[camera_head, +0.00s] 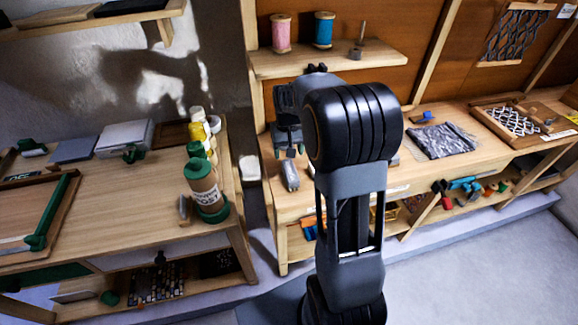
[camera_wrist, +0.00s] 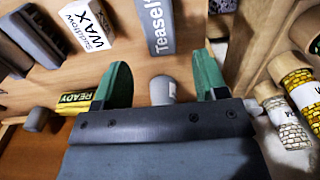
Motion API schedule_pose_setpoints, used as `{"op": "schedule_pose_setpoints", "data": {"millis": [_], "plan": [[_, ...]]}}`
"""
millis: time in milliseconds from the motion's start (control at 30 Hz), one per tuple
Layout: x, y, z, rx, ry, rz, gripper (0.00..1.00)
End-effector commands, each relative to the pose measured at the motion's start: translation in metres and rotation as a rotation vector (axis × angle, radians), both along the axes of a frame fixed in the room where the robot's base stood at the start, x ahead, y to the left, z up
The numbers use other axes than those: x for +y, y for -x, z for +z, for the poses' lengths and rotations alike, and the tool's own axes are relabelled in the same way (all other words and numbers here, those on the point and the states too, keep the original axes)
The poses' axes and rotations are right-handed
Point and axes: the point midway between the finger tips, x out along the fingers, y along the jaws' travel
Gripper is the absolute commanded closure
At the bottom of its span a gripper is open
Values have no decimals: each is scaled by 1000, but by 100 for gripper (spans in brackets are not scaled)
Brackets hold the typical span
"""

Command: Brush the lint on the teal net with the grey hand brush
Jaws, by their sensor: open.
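My gripper (camera_head: 289,152) is open over the left end of the right-hand bench; its green fingertips also show in the wrist view (camera_wrist: 163,80). Between the fingertips shows a small grey rounded piece (camera_wrist: 162,89), with no contact visible. Beyond it, in line, lies a grey block labelled "Teasel" (camera_wrist: 160,26). A grey piece (camera_head: 290,176) lies under the gripper in the head view. I cannot tell which of these is the grey hand brush. No net is clearly teal: a dark net (camera_head: 515,36) hangs on the back wall and a white net (camera_head: 513,122) lies in a wooden frame. Lint cannot be made out.
Labelled bottles (camera_wrist: 304,92) stand at the right. A grey cloth (camera_head: 440,140) lies on the bench. Pink (camera_head: 281,33) and blue (camera_head: 324,30) spools stand on the shelf above.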

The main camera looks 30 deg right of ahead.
Motion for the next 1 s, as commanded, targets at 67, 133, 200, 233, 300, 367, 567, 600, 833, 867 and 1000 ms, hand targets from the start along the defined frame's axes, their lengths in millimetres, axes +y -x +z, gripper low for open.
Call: {"op": "schedule_pose_setpoints", "data": {"millis": [67,133,200,233,300,367,567,600,833,867,1000], "plan": [[0,1,-16,4,-1,-1,34],[0,1,-29,3,-1,-1,34],[0,1,-41,4,-1,-1,34],[0,1,-46,4,-1,-1,34],[0,1,-57,3,-1,-1,34],[0,1,-64,2,0,-1,34],[0,0,-83,0,0,0,34],[0,0,-86,0,0,0,34],[0,0,-91,-1,0,0,34],[0,0,-92,-1,0,0,34],[0,0,-91,-1,0,0,34]]}}
